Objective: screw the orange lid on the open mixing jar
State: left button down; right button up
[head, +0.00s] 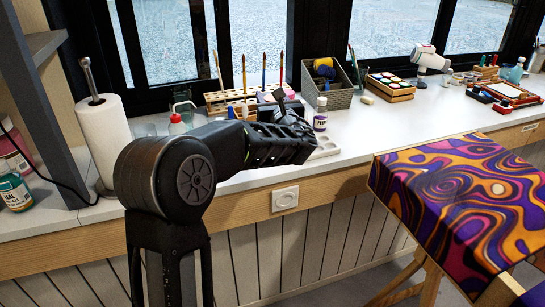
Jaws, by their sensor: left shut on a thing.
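My left gripper (298,143) reaches in over the front of the white counter, fingers pointing right. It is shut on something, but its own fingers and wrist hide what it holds. I cannot make out the orange lid. No open mixing jar shows clearly; clear glass vessels (184,109) stand behind my left arm, partly hidden. A small labelled bottle with a pale cap (320,114) stands upright just beyond the gripper. My right gripper is not in view.
The white counter (415,118) has free room right of the bottle. Brush racks (228,98), a grey basket (338,92) and a white palette (324,149) lie around the gripper. A paper towel roll (104,140) stands left.

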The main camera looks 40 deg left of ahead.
pick_arm(q)
notch_tip(320, 180, down, 6)
jog(key=shift+f+b, duration=0.15)
jog(key=shift+b, duration=0.2)
dwell(0.4)
jog(key=shift+f, duration=1.9)
jog(key=c, duration=1.2)
grip_release()
jog(key=shift+f+b, duration=0.15)
jog(key=shift+b, duration=0.2)
jog(key=o, duration=0.5)
jog(key=shift+c, duration=0.2)
jog(key=shift+r, duration=0.2)
jog(key=v, duration=1.2)
